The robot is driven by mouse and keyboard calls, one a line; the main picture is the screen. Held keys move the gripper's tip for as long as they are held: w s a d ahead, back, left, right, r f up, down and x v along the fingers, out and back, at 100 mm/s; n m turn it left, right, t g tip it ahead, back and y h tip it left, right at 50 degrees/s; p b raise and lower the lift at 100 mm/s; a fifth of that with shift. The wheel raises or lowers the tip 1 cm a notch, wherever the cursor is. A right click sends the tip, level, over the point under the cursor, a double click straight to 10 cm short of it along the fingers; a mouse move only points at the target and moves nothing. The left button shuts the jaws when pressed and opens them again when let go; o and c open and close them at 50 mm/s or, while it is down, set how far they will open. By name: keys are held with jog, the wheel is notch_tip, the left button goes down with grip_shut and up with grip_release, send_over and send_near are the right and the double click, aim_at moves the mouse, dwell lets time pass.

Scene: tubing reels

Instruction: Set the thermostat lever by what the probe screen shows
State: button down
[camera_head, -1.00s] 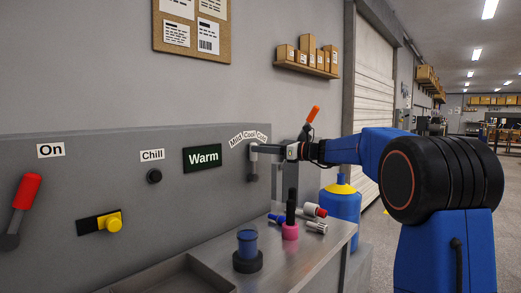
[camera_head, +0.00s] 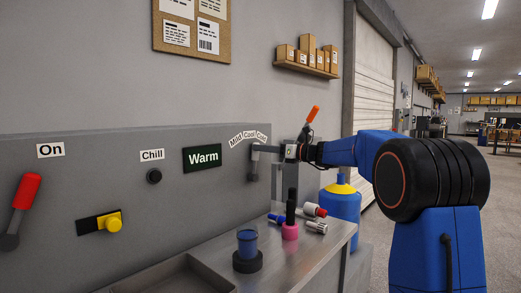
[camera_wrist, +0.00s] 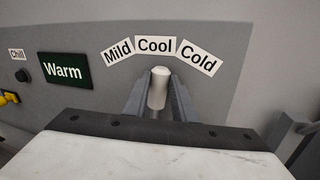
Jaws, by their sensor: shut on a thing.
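The probe screen (camera_head: 202,158) is a dark panel reading "Warm"; it also shows in the wrist view (camera_wrist: 64,70). The thermostat lever has a pale rounded grip (camera_wrist: 159,88), which stands about upright below the middle label "Cool" (camera_wrist: 156,45). "Mild" (camera_wrist: 118,51) is to its left and "Cold" (camera_wrist: 199,57) to its right. My gripper (camera_wrist: 157,98) is shut on the lever, one finger on each side of the grip.
A metal bench (camera_head: 300,250) below holds a blue cup, a pink-based item and small fittings. A blue cylinder (camera_head: 341,205) stands right.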

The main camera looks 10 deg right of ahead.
jog(key=w+d+m, duration=0.1)
jog(key=m, duration=0.1)
jog(key=w+d+f+m+t, duration=0.1)
jog(key=d+m, duration=0.1)
jog(key=shift+w+f, duration=0.1)
jog(key=shift+f, duration=0.05)
jog(key=c, duration=1.5)
grip_release()
jog(key=shift+o, duration=0.2)
jog(key=shift+d, duration=0.1)
jog(key=v, duration=1.7)
jog(key=shift+d+f, duration=0.2)
jog(key=shift+f, duration=0.05)
